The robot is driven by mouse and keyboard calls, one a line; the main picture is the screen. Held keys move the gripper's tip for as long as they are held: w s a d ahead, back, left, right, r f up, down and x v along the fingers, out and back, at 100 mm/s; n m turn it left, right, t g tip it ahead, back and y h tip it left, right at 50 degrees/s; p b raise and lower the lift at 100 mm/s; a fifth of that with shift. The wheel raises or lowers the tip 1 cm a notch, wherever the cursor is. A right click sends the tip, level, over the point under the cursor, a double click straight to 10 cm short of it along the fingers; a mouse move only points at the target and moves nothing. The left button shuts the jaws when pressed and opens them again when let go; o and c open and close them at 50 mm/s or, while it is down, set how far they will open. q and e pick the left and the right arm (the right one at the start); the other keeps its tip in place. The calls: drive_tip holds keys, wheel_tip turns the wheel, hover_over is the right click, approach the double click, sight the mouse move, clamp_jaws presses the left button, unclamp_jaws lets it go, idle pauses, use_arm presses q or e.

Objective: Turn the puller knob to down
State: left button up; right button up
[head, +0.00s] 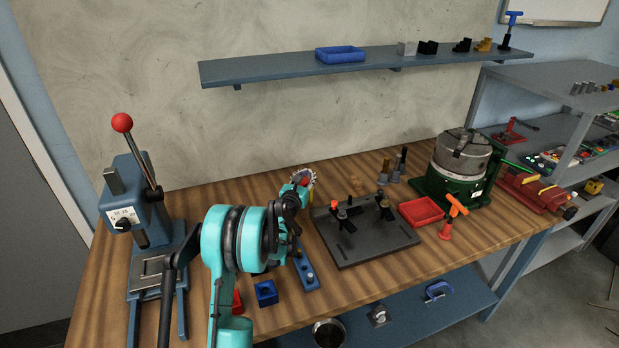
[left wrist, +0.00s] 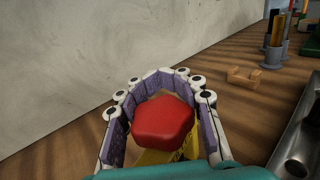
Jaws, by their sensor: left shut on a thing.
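The red knob (left wrist: 163,122) is a rounded five-sided piece, seen close in the left wrist view. A yellow part shows just below it, mostly hidden. My left gripper (left wrist: 165,82) is shut around the red knob, with its purple-padded fingers curved along both sides. In the head view my left gripper (head: 301,184) is at the back of the wooden bench, left of the dark fixture plate, with a bit of red between its fingers. My own arm hides much of what is below it. Which way the knob points I cannot tell. My right gripper is not in view.
A blue press (head: 129,205) with a red-ball lever stands at the left. The dark fixture plate (head: 375,247), a red tray (head: 421,211) and a green-based chuck (head: 455,175) are to the right. A blue block (head: 266,292) is at the front edge. A wall shelf (head: 280,70) hangs behind.

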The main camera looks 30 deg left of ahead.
use_arm(q)
drive_tip(key=shift+s+a+n+g+y+b, duration=0.15)
drive_tip(key=shift+a+n+g+y, duration=0.25)
drive_tip(key=shift+n+g+y, duration=0.9)
drive_tip(key=shift+s+a+n+g+y+b, duration=0.1)
drive_tip(key=shift+s+a+n+g+y, duration=0.35)
drive_tip(key=shift+n+y, duration=1)
drive_tip(key=shift+s+a+n+g+y+b, duration=0.1)
drive_tip(key=shift+a+n+g+y, duration=0.2)
drive_tip(key=shift+n+g+y, duration=1.1)
drive_tip(key=shift+a+m+t+y, duration=0.1)
drive_tip(key=shift+m+t+y, duration=0.15)
drive_tip(key=shift+m+y, duration=0.35)
drive_tip(key=o, duration=1.2)
drive_tip(key=v, duration=1.2)
drive_tip(key=shift+f, duration=0.15)
